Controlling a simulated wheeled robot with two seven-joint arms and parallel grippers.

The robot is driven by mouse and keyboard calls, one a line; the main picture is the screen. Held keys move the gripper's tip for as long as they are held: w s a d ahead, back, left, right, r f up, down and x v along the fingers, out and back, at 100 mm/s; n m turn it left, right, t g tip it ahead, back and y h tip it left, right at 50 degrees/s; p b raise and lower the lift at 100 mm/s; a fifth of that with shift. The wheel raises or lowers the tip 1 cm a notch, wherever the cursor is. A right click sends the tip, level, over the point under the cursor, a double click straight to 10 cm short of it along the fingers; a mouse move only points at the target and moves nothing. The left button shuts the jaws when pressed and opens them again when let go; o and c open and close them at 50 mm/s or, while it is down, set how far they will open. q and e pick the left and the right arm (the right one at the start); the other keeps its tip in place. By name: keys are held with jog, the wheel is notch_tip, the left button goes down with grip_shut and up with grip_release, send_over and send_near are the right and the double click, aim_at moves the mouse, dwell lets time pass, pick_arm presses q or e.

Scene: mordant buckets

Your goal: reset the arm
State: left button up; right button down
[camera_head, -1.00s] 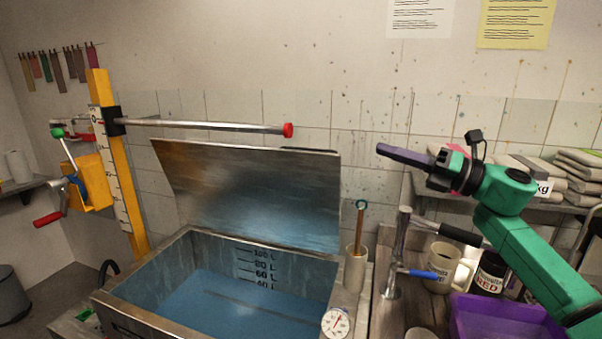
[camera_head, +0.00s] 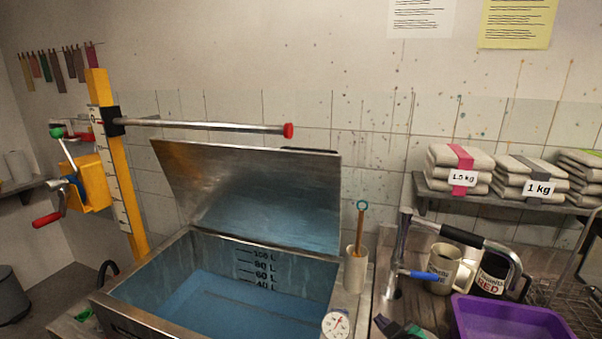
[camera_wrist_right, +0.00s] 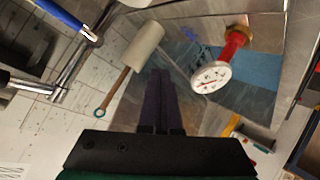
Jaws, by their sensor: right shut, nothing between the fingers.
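My right gripper (camera_wrist_right: 163,100) shows in the right wrist view with its two dark fingers together and nothing between them. In the head view only a small part of my right arm shows at the bottom edge, right of the dial thermometer (camera_head: 335,323). The fingers appear near the thermometer (camera_wrist_right: 211,77) and the white holder (camera_wrist_right: 142,45) in the wrist view, with no clear contact.
An open steel vat (camera_head: 215,236) of blue liquid, its lid raised, stands at centre. A faucet (camera_head: 398,250), mugs (camera_head: 445,268) and a purple tub (camera_head: 510,300) stand at right. Folded cloth stacks (camera_head: 460,168) lie on the shelf. A horizontal bar (camera_head: 205,126) crosses above the vat.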

jog(key=s+d+f+m+g, duration=0.2)
jog(key=s+f+g, duration=0.1)
jog(key=s, duration=0.4)
jog(key=s+d+f+m+g+h, duration=0.1)
jog(key=s+f+m+g, duration=0.1)
jog(key=s+f, duration=0.35)
jog(key=s+d+f+m+g, duration=0.2)
jog(key=s+g, duration=0.1)
jog(key=s, duration=0.6)
jog(key=s+f+g+b, duration=0.1)
jog(key=s+f+b, duration=0.15)
jog(key=f, duration=1.35)
jog(key=s+f+g+b, duration=0.15)
jog(key=f+b, duration=0.25)
jog(key=f, duration=1.3)
jog(key=s+d+f+b, duration=0.2)
jog(key=s+f+b, duration=0.1)
jog(key=s+f, duration=1.1)
jog(key=shift+s+d+f+n+g, duration=0.25)
jog(key=shift+s+d+n+g, duration=0.1)
jog(key=shift+s, duration=0.5)
